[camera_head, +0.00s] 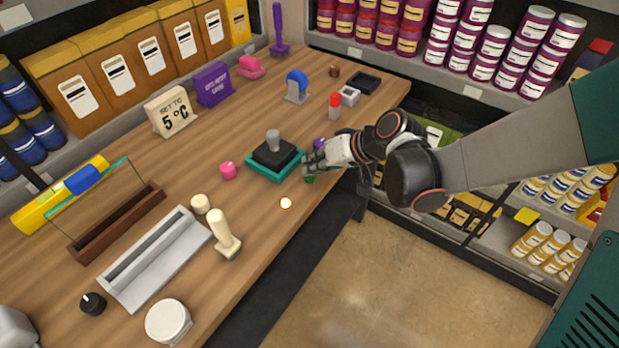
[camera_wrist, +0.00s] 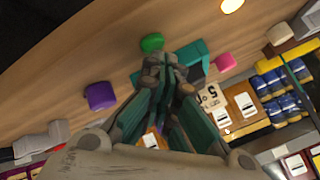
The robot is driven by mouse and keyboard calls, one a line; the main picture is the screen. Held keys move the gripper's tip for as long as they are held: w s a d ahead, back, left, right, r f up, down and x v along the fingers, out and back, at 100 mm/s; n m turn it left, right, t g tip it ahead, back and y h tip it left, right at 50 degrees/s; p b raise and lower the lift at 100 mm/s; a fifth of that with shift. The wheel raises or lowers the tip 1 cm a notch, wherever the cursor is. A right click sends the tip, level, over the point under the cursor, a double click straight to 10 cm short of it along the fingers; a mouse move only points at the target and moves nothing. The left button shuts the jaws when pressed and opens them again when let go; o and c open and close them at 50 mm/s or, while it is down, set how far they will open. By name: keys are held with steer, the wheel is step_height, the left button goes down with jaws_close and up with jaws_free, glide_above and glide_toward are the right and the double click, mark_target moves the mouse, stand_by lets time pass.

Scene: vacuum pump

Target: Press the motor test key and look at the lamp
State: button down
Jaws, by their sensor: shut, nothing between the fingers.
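My gripper (camera_head: 308,163) is shut and empty, low over the table's right edge, beside the pump. A green round key (camera_head: 309,179) shows just below the fingertips, partly covered by them. In the wrist view the green key (camera_wrist: 152,42) lies right at the tips of my gripper (camera_wrist: 160,62); I cannot tell whether they touch. The pump (camera_head: 274,156), a black block with a grey cylinder on a teal base, stands just left of my gripper. A small round lamp (camera_head: 286,203) in front of the pump looks bright pale yellow; it also glows in the wrist view (camera_wrist: 231,6).
A purple knob (camera_head: 320,144) is just behind my gripper, and a pink knob (camera_head: 228,170) left of the pump. A red-capped bottle (camera_head: 335,107) stands further back. The table (camera_head: 262,235) is bare around the lamp.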

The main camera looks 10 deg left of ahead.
steer(key=shift+f+b, duration=0.35)
stand_by(0.7)
steer(key=shift+r, duration=0.15)
stand_by(0.3)
steer(key=shift+r+p, duration=0.55)
steer(key=shift+r, duration=0.1)
steer(key=shift+r, duration=0.1)
steer(key=shift+r+p, duration=1.9)
steer(key=shift+r, duration=0.6)
steer(key=shift+f, duration=0.1)
